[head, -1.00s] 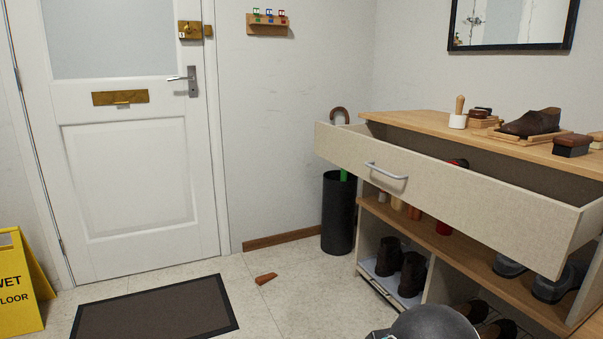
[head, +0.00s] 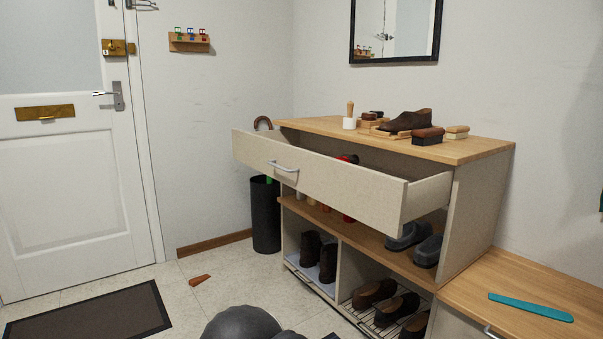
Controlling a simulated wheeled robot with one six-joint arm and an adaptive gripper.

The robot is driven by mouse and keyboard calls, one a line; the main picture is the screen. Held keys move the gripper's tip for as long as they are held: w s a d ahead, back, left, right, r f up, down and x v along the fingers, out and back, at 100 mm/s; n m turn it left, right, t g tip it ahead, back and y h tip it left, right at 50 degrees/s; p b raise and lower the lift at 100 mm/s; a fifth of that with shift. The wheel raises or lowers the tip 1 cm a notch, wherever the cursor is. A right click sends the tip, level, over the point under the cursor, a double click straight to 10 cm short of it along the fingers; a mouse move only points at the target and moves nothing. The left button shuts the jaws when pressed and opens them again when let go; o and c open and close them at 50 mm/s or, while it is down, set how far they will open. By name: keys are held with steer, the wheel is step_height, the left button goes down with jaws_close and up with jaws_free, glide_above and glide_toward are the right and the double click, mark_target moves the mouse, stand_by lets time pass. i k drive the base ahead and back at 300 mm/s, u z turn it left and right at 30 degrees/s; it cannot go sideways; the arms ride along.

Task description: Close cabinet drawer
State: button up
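The cabinet (head: 468,200) stands right of centre in the head view, with a wooden top and open shelves. Its wide beige top drawer (head: 335,190) is pulled far out, and its open inside shows behind the front panel. A grey bar handle (head: 284,166) sits on the left part of the drawer front. Something red and dark shows inside the drawer near the back. My gripper is not in view. A dark rounded part of my own body shows at the bottom centre, below and apart from the drawer.
A wooden bench (head: 525,290) with a teal strip (head: 531,307) adjoins the cabinet at right. A black umbrella bin (head: 265,215) stands left of the cabinet. A wooden wedge (head: 199,279) and dark mat (head: 90,318) lie on the floor. Shoes fill the lower shelves.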

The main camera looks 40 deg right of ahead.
mark_target(387, 190)
steer(key=k, duration=0.5)
steer(key=z, duration=1)
steer(key=i, duration=0.95)
steer(key=k, duration=0.95)
steer(key=u, duration=1.7)
steer(key=i, duration=1.35)
steer(key=z, duration=2.15)
